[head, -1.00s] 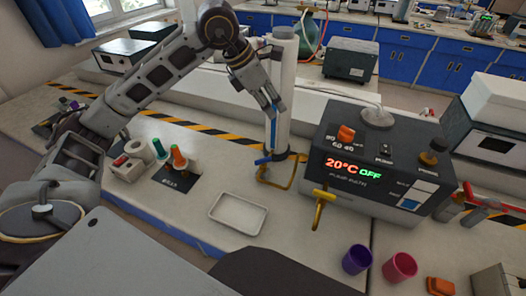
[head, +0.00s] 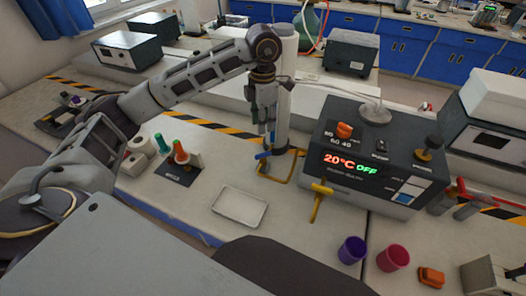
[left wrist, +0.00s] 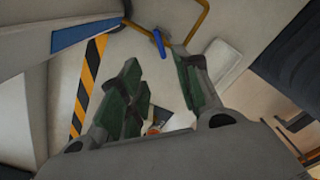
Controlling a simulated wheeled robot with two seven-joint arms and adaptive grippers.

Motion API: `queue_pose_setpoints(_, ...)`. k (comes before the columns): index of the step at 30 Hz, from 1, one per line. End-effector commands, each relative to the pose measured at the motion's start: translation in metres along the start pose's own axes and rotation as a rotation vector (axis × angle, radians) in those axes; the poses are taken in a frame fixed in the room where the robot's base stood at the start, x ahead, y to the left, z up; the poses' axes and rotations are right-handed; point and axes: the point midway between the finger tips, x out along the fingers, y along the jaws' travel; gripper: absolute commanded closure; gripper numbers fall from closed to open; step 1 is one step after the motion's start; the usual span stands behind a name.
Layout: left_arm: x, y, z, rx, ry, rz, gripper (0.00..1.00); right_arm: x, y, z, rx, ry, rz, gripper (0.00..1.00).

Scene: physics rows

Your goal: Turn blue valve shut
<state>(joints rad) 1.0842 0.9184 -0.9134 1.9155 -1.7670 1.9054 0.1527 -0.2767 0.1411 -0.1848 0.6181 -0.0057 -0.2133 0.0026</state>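The blue valve handle (head: 262,156) sits on a brass pipe (head: 277,170) at the foot of a white column (head: 285,100). In the left wrist view the blue handle (left wrist: 160,43) is a short lever beside the bent brass pipe, just beyond my fingertips. My left gripper (head: 267,128) points down above the handle, in front of the column. In the left wrist view its green-padded fingers (left wrist: 160,68) are spread, with nothing between them and a gap to the handle. My right gripper is not in view.
A dark water bath (head: 375,165) with a yellow tap (head: 320,192) stands right of the valve. A white tray (head: 240,222) lies in front. Purple (head: 352,250) and pink (head: 392,257) cups stand at front right.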

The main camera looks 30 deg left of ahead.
Motion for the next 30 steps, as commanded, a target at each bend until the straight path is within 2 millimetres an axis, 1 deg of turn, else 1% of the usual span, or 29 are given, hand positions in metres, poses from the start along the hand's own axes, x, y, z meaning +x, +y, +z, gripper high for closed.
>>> queue_pose_setpoints(11, 0.001, 0.000, 0.000, -0.005, 0.000, 0.000, 0.67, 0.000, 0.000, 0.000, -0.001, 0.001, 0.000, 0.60)
queue_pose_setpoints(16, 0.006, 0.000, 0.000, -0.005, 0.001, -0.001, 0.67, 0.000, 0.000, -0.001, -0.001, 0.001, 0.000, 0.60)
queue_pose_setpoints(23, 0.028, -0.001, -0.001, -0.005, 0.002, -0.002, 0.67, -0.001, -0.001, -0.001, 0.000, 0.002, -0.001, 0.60)
queue_pose_setpoints(30, 0.059, -0.001, -0.001, -0.005, 0.003, -0.002, 0.67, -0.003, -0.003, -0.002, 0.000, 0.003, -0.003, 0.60)
